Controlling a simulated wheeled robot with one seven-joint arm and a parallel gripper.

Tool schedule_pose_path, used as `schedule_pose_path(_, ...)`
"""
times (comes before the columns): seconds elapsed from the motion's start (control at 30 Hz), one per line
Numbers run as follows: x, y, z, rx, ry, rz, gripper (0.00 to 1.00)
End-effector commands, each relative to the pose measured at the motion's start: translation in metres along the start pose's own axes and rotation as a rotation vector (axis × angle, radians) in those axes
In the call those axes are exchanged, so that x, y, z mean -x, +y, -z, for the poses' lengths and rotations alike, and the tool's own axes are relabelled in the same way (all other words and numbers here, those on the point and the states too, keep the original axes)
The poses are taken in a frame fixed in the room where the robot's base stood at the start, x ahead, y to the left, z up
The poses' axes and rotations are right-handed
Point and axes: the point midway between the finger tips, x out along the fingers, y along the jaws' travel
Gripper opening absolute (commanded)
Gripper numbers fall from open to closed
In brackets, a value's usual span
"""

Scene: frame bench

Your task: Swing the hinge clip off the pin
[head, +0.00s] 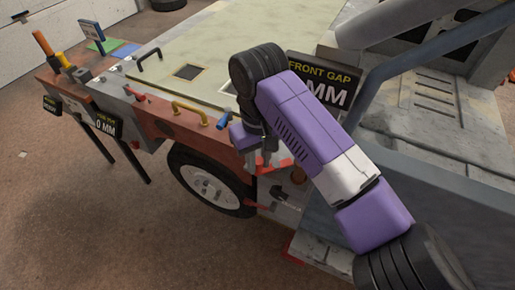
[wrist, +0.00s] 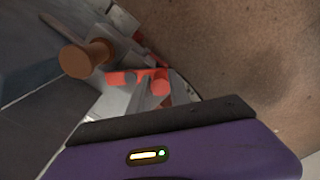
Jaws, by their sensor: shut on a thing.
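The red hinge clip (head: 275,167) is low on the side of the vehicle frame, above and right of the front wheel. My gripper (head: 262,160) points down at it, shut on its red part. In the wrist view the clip (wrist: 159,83) shows as red pieces around the grey fingers (wrist: 147,92). A copper-brown pin with a round head (wrist: 84,58) stands left of the fingers, apart from them; it also seems to show, small, in the head view (head: 298,175). I cannot tell whether the clip still touches a pin, as the fingers cover part of it.
The frame's pale top panel (head: 200,60) lies behind my gripper. Yellow (head: 190,112) and blue (head: 224,120) handles stand to the left along the edge. A "FRONT GAP" sign (head: 320,80) is partly behind my arm. A blue-grey bar (head: 420,50) rises at right. Open floor (head: 80,220) lies front left.

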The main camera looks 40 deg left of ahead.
Motion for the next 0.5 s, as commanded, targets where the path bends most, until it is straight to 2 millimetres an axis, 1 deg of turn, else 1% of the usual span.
schedule_pose_path(0.03,0.003,-0.001,-0.003,0.044,-0.001,0.003,0.0)
schedule_pose_path(0.3,0.002,0.0,-0.015,0.289,0.0,0.002,0.0)
schedule_pose_path(0.5,0.001,0.002,-0.021,0.439,0.0,0.001,0.0)
